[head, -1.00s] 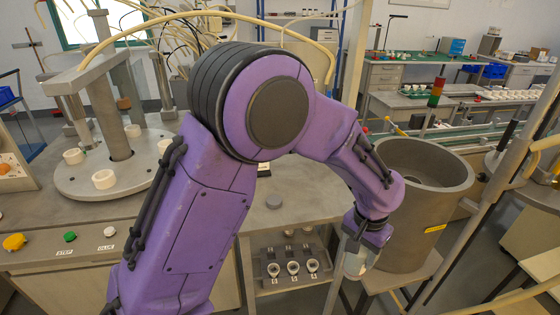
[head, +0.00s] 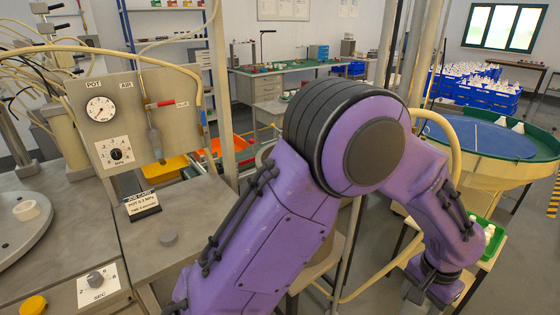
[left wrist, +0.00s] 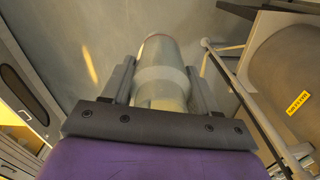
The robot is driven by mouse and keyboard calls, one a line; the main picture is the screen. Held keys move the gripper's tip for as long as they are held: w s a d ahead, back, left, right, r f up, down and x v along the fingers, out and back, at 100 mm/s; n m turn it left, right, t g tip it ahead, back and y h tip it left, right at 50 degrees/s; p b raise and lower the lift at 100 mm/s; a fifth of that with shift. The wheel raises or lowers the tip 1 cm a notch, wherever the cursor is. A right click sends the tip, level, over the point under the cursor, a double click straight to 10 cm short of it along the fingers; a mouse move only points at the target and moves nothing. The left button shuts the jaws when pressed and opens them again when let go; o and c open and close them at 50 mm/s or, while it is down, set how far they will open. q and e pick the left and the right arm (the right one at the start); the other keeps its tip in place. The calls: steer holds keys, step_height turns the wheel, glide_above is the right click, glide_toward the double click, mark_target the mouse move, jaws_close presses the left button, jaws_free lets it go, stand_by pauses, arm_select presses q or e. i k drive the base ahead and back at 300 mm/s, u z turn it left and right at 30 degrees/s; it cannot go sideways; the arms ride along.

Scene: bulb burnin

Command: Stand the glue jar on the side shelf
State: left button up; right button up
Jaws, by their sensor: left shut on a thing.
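My left gripper (left wrist: 160,90) is shut on a pale, greyish jar (left wrist: 160,75) with a lighter band around its middle, taken to be the glue jar. The jar lies between the two dark fingers and points away from the wrist, over grey floor. In the head view my left gripper (head: 425,295) is at the bottom right edge, and the jar cannot be made out there. I cannot tell for certain which surface is the side shelf. My right gripper is not in view.
A large grey-brown drum (left wrist: 290,75) with a yellow label stands right of the gripper, behind a metal rail. In the head view, a green tray (head: 494,240) sits on a small stand right of my arm. A gauge panel (head: 135,120) stands at left.

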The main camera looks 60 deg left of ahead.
mark_target(204, 225)
steer(key=i, duration=0.65)
steer(key=u, duration=2.2)
